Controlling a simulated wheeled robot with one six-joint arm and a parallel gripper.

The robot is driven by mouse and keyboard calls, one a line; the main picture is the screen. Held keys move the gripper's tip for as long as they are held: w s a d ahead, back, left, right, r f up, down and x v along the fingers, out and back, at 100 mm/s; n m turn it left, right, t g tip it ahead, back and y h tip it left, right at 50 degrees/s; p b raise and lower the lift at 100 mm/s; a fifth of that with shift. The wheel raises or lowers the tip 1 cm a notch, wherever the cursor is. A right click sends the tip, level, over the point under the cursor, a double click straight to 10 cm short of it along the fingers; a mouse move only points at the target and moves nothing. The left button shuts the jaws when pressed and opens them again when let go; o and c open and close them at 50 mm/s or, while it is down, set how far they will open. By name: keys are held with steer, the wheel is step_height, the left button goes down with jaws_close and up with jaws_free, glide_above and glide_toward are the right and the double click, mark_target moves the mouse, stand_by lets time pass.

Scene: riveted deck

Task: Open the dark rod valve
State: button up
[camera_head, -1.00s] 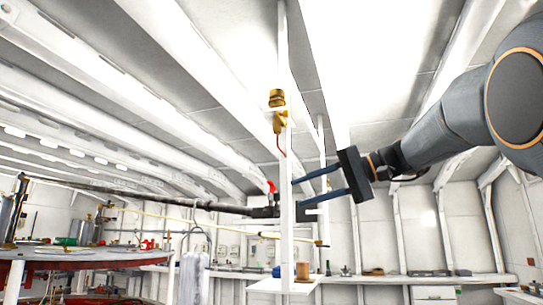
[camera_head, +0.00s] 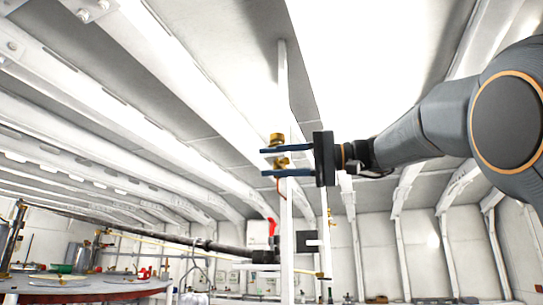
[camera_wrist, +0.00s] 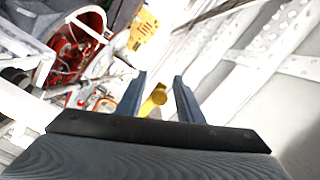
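A dark rod (camera_head: 225,247) runs in from the left to the white post, with a red lever (camera_head: 272,227) standing up near its right end. A brass valve fitting (camera_head: 277,138) sits higher on the white post (camera_head: 287,240). My gripper (camera_head: 266,162) is open, its two blue-grey fingers pointing left at the height of the brass fitting. The fingers cross in front of part of it in the head view. In the wrist view, the brass fitting (camera_wrist: 155,98) shows between the spread fingers of my gripper (camera_wrist: 159,80). Contact cannot be told.
A round red-sided table (camera_head: 80,292) stands at the lower left. White beams cross the ceiling overhead (camera_head: 120,100). A thin yellowish pipe (camera_head: 165,246) runs near the dark rod. The space right of the post, below my arm, looks open.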

steer(key=shift+w+a, duration=0.1)
steer(key=shift+a, duration=0.25)
